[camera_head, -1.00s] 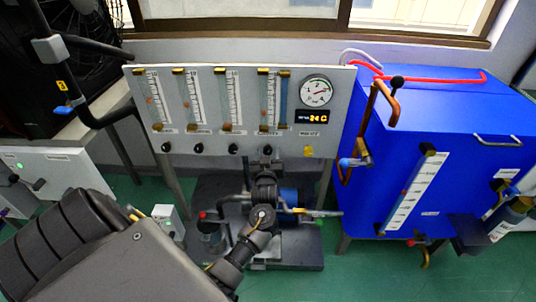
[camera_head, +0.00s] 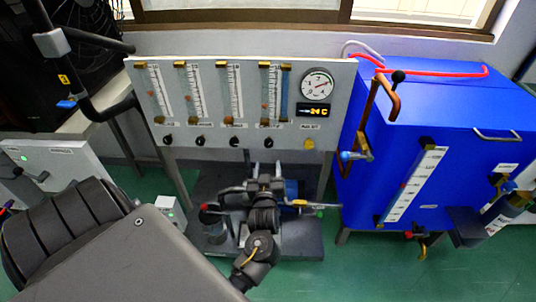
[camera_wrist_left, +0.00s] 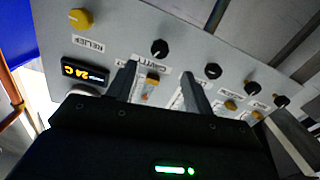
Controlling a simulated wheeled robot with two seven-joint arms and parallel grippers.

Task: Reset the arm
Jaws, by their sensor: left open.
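My left gripper (camera_head: 267,169) is in front of the lower part of the grey gauge panel (camera_head: 222,144), below its row of black knobs. My arm reaches it from the lower left. In the left wrist view its two fingers (camera_wrist_left: 158,85) stand apart with nothing between them, pointing toward the panel. A black knob (camera_wrist_left: 160,48) shows beyond the fingertips, apart from them as far as I can tell. My right gripper is not in view.
A blue tank (camera_head: 440,130) with copper pipes (camera_head: 389,98) stands to the right. A dark pump base (camera_head: 300,238) lies behind and below my gripper. A yellow knob (camera_head: 308,144) sits on the panel. Green floor (camera_head: 350,270) is open at lower right.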

